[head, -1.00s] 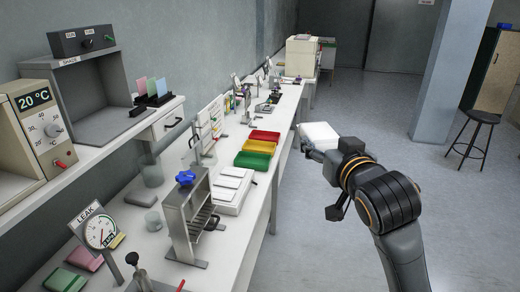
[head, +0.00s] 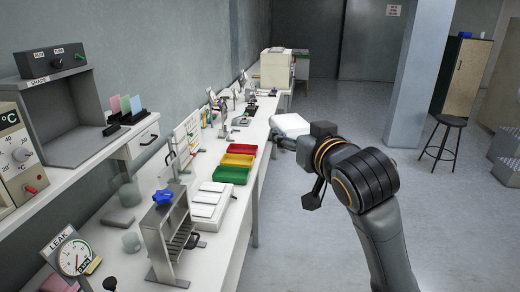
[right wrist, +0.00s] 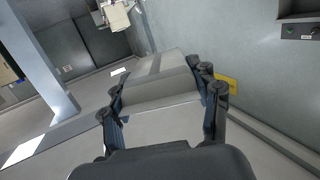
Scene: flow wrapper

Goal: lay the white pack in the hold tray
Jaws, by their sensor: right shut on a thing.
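The white pack (head: 291,124) is held by my right gripper (head: 283,141) in the air, to the right of the bench edge in the head view. In the right wrist view the pack (right wrist: 160,88) shows as a pale grey block between the two fingers of the gripper (right wrist: 160,84). Three trays stand in a row on the bench: red (head: 243,149), yellow (head: 237,160) and green (head: 231,174). They look empty, and I cannot read which is the hold tray. The pack is apart from them, to their right in the picture. My left gripper is not in view.
The long white bench (head: 226,240) runs along the left wall. A white rack with pale slabs (head: 208,208) and a metal frame with a blue knob (head: 163,197) stand before the trays. A stool (head: 446,122) is at the right. The floor beside the bench is clear.

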